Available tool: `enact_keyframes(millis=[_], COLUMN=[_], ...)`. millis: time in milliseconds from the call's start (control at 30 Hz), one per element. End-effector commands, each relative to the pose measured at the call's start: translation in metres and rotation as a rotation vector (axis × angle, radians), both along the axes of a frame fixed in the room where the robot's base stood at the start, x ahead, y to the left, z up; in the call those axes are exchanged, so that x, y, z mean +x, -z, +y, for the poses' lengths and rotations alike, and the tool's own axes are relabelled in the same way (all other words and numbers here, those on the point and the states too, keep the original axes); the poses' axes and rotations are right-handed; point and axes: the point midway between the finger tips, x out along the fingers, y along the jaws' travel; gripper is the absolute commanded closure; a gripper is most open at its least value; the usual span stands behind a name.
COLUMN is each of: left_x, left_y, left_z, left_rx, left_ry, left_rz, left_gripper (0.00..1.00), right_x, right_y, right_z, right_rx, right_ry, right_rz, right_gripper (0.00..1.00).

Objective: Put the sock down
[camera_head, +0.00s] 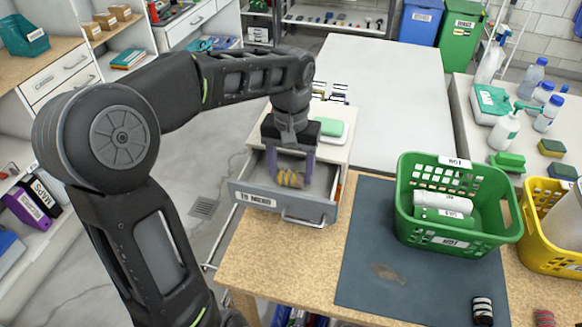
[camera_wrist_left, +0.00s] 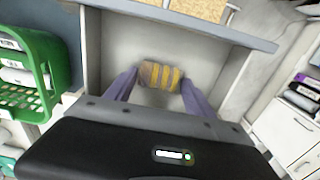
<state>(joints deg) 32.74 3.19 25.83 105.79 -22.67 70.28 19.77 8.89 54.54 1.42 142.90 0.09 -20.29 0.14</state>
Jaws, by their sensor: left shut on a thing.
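A yellow and grey-brown striped sock (camera_head: 290,178) is between the fingertips of my left gripper (camera_head: 290,172). The gripper is shut on it, pointing down into an open drawer (camera_head: 262,199) with a labelled front. The sock also shows in the left wrist view (camera_wrist_left: 160,76), between the two purple-grey fingers, over the pale drawer floor. I cannot tell whether the sock touches the drawer floor. My right gripper is in neither view.
A green basket (camera_head: 403,205) with white rolls stands on a dark mat (camera_head: 366,230) on the wooden table. A yellow basket (camera_head: 535,232) is at its right. A green-and-white item (camera_head: 330,127) sits above the drawer.

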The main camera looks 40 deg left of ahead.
Motion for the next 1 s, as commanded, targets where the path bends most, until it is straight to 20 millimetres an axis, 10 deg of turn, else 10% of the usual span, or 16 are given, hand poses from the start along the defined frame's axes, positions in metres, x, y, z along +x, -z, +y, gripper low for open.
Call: enact_keyframes(millis=[167,200,433,1000], left_x=[0.0,0.0,0.0,0.001], left_y=[0.004,0.003,0.003,-0.024], left_z=[0.0,0.0,0.0,0.0], left_rx=[0.0,0.0,0.0,0.002], left_ry=[0.001,0.001,0.001,0.0], left_rz=[0.0,-0.001,0.0,-0.005], left_gripper=[0.76,0.36,0.17,0.16], right_x=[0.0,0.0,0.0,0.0], right_y=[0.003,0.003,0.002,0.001], right_z=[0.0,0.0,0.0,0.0], right_rx=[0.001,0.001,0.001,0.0], right_ry=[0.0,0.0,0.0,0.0], right_rz=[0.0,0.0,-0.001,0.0], right_gripper=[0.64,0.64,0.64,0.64])
